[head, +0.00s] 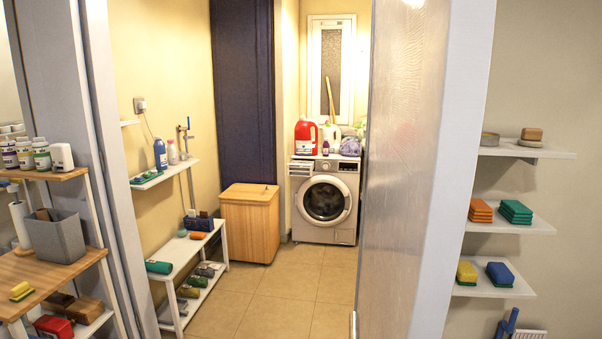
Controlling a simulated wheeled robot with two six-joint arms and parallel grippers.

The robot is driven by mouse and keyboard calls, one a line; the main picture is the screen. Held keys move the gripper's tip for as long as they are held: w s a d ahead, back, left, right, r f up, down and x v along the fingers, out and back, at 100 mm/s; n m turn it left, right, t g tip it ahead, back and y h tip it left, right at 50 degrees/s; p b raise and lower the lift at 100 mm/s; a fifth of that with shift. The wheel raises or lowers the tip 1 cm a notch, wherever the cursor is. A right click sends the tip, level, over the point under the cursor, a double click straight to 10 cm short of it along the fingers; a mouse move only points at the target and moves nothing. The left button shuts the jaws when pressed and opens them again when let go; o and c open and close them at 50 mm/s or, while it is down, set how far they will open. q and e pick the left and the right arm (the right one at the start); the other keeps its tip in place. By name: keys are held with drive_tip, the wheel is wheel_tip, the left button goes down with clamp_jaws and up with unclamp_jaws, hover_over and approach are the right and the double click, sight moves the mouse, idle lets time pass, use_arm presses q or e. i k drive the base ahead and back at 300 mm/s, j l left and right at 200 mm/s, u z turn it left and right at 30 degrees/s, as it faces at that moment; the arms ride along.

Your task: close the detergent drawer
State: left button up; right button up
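The washing machine (325,223) stands at the far end of the narrow room, front facing me, with its round door (325,200) shut. Its detergent drawer (300,170) is at the upper left of the front. The drawer looks pulled out from the panel, but it is too small here to tell how far. Neither of my grippers is in view.
A wooden hamper (249,222) stands left of the washer. A red detergent bottle (306,137) and other bottles stand on top. A low white rack (180,262) lines the left wall. A partition (405,150) bounds the right. The tiled floor (290,290) between is clear.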

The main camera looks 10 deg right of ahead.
sight(302, 166)
drive_tip(key=i+j, duration=0.1)
drive_tip(key=j, duration=0.2)
drive_tip(key=i+j, duration=0.1)
drive_tip(key=j, duration=0.25)
drive_tip(key=i+j, duration=0.1)
drive_tip(key=j, duration=0.2)
drive_tip(key=i+j, duration=0.2)
drive_tip(key=i, duration=0.4)
drive_tip(key=i+j+u, duration=0.1)
drive_tip(key=i, duration=0.5)
drive_tip(key=i+l, duration=0.5)
drive_tip(key=i, duration=0.25)
drive_tip(key=i+l+u, duration=0.1)
drive_tip(key=i+l, duration=0.4)
drive_tip(key=i, duration=0.25)
drive_tip(key=i+l, duration=0.55)
drive_tip(key=i, duration=0.2)
drive_tip(key=i+l, duration=0.55)
drive_tip(key=i, duration=0.2)
drive_tip(key=j+u, duration=0.05)
